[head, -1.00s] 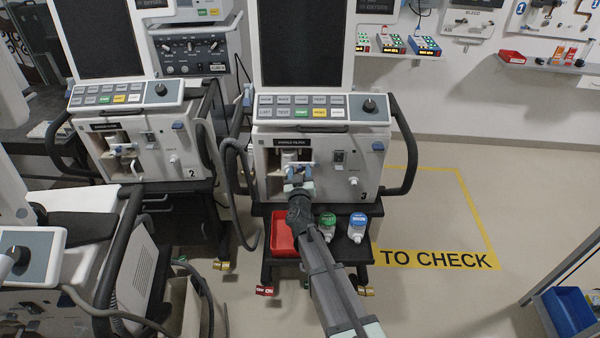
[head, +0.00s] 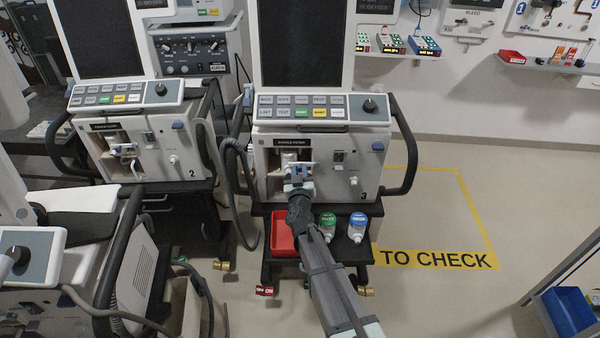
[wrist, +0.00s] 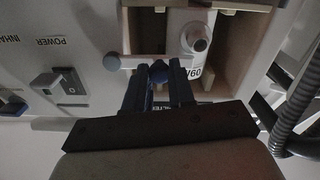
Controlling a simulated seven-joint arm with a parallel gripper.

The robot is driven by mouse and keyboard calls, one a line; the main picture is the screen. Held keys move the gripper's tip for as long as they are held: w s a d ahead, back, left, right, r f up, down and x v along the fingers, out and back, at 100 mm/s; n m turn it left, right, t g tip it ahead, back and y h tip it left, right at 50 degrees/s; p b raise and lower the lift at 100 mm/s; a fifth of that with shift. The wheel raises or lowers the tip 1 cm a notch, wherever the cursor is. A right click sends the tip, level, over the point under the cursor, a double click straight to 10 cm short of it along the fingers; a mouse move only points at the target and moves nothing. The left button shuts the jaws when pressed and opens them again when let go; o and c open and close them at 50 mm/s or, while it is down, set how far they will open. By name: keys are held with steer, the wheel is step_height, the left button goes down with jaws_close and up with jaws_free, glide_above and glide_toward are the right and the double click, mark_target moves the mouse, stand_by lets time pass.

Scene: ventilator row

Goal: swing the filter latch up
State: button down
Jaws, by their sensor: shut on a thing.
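The filter latch (wrist: 135,62) is a pale bar with a blue-grey knob at its left end in the wrist view. It lies across the mouth of the open filter bay (head: 275,160) on ventilator 3 (head: 340,190). My gripper (wrist: 160,82) has its dark blue fingers shut on the latch, with a blue part showing between the tips. The fingers and wrist hide part of the latch. A white filter cylinder (wrist: 197,36) sits in the bay behind it. In the head view my gripper (head: 299,178) is at the bay, largely covering the latch.
A red bin (head: 284,235) and two bottles, green-capped (head: 327,226) and blue-capped (head: 358,226), stand on the shelf below. A black handle (head: 405,150) and grey hose (head: 238,185) flank the ventilator. Ventilator 2 (head: 165,165) is to the left.

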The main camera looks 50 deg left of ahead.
stand_by(0.3)
steer(key=shift+w+d+r+m, duration=0.7)
steer(key=shift+r+m, duration=0.25)
steer(key=shift+m, duration=2.05)
steer(key=shift+w+d+r+m, duration=0.65)
steer(key=shift+w+r+m, duration=0.25)
steer(key=shift+m, duration=2.1)
steer(key=shift+w+d+r+m, duration=0.7)
steer(key=shift+r+m, duration=0.3)
steer(key=shift+m, duration=2)
steer(key=c, duration=0.9)
jaws_free()
steer(key=shift+c, duration=0.2)
